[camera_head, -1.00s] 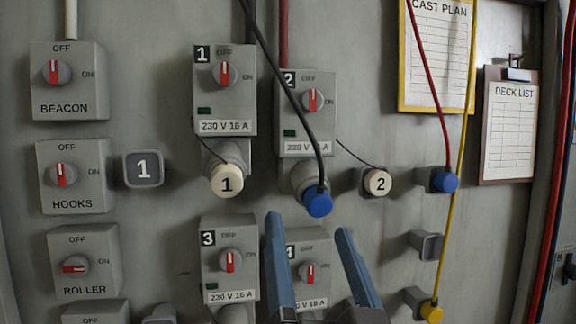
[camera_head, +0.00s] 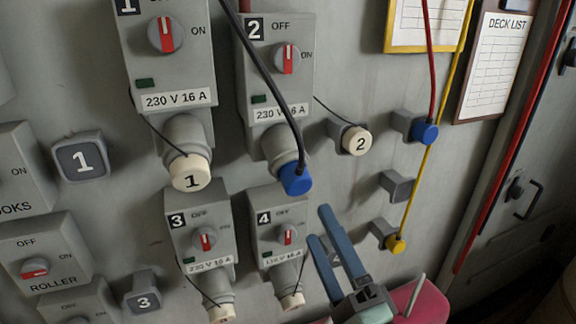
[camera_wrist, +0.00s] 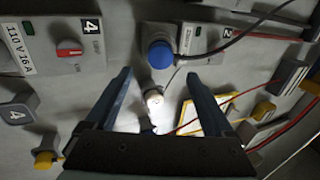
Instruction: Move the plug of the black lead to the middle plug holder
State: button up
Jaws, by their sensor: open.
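The black lead (camera_head: 268,75) hangs down to its blue plug (camera_head: 296,180), which sits in the socket below switch 2. In the wrist view the blue plug (camera_wrist: 160,54) is just beyond and between my fingertips. The middle plug holder (camera_head: 396,186) is a grey, empty one at the right. Above it a holder carries the red lead's blue plug (camera_head: 425,132); below it one carries the yellow plug (camera_head: 395,243). My gripper (camera_head: 320,224) is open and empty, below and right of the black lead's plug, apart from it.
Switch boxes 1 (camera_head: 165,60), 2 (camera_head: 278,60), 3 (camera_head: 203,228) and 4 (camera_head: 283,230) crowd the panel. A white cap marked 2 (camera_head: 357,140) sits between the blue plug and the holders. The yellow lead (camera_head: 418,190) runs down close beside the middle holder.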

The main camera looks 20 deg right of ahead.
aim_at(300, 189)
jog(key=shift+p+x, duration=1.3)
jog(key=shift+x, duration=3.25)
jog(key=shift+b, duration=0.3)
grip_shut()
jog(key=shift+s+f, duration=0.1)
